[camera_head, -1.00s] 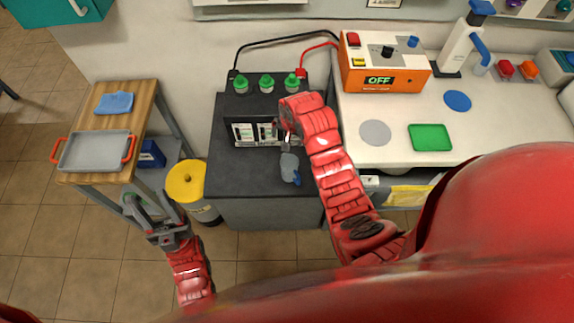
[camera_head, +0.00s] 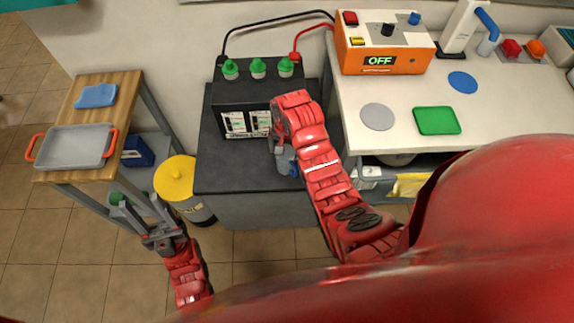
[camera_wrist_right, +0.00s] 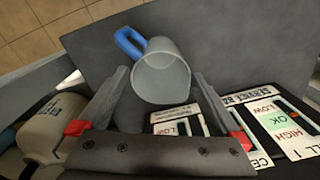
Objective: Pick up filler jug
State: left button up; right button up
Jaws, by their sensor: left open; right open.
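The filler jug, a translucent grey cup with a blue handle, stands on the dark cabinet top in front of the battery; in the head view (camera_head: 282,160) my right arm partly covers it. In the right wrist view the jug (camera_wrist_right: 163,82) is just ahead of my right gripper (camera_wrist_right: 161,86), its mouth facing the camera and its handle to the upper left. The open fingers lie to either side of the jug's lower part in the picture; I cannot tell whether they touch it. My left gripper (camera_head: 138,207) is open and empty, in front of the wooden cart.
The black battery (camera_head: 243,97) with green caps stands behind the jug, close to my right gripper. An orange charger (camera_head: 381,65) reading OFF is on the white bench. A yellow-lidded bin (camera_head: 175,178) stands left of the cabinet. A grey tray (camera_head: 75,147) rests on the cart.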

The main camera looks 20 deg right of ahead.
aim_at(285, 159)
jog(key=shift+f, duration=0.35)
notch_tip(285, 159, down, 3)
jog(key=shift+s+a+f+p, duration=0.1)
jog(key=shift+a+p, duration=0.05)
jog(key=shift+p, duration=0.75)
jog(key=shift+f, duration=0.8)
jog(key=c, duration=1.2)
jog(key=shift+r, duration=0.2)
